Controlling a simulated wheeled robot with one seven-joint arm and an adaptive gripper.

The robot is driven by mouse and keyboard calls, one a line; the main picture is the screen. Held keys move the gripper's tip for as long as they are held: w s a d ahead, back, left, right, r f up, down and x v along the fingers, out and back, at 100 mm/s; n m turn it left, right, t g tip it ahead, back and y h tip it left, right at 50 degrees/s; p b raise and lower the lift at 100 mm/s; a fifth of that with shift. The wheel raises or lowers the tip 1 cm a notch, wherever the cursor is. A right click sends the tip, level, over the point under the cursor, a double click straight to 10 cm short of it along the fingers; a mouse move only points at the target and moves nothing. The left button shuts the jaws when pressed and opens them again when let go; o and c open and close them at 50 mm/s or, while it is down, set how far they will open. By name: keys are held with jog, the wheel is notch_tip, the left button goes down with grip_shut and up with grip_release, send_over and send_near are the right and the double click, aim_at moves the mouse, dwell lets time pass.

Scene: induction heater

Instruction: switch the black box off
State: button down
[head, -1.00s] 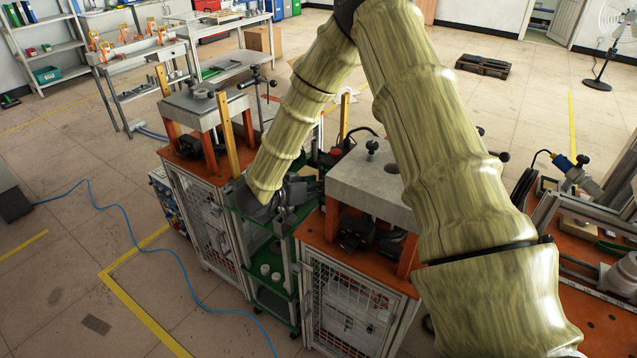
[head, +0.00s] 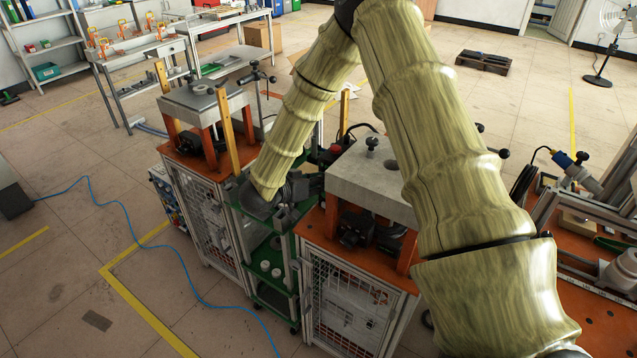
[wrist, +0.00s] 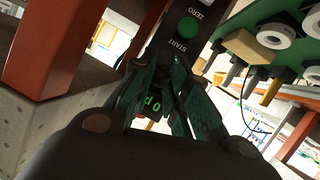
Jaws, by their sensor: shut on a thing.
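The black box (wrist: 182,52) shows in the wrist view as a dark panel with a round green button (wrist: 188,30). The words START and ZERO are printed on it. Lit green characters (wrist: 153,105) show between my fingers, partly covered. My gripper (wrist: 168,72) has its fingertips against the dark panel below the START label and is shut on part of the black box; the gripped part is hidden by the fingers. In the head view my gripper (head: 292,192) is between two orange-topped machines, and the box cannot be made out clearly there.
The left machine (head: 205,100) and the right machine (head: 365,180), both with grey slabs, stand close on either side. A green shelf rack (head: 268,290) is between them. In the wrist view a green board (wrist: 290,52) with white rings is at right. Floor at left is open.

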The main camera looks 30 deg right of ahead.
jog(key=shift+f, duration=0.15)
notch_tip(320, 180, down, 3)
jog(key=h+b, duration=0.3)
jog(key=b, duration=0.1)
jog(key=m+t+h+b, duration=0.1)
jog(key=h+b, duration=0.2)
jog(key=b, duration=0.1)
jog(key=shift+a+r+b, duration=0.15)
jog(key=shift+r+b, duration=0.05)
jog(key=shift+b, duration=0.2)
jog(key=shift+h, duration=0.4)
jog(key=c, duration=1.3)
grip_release()
jog(key=shift+c, duration=0.2)
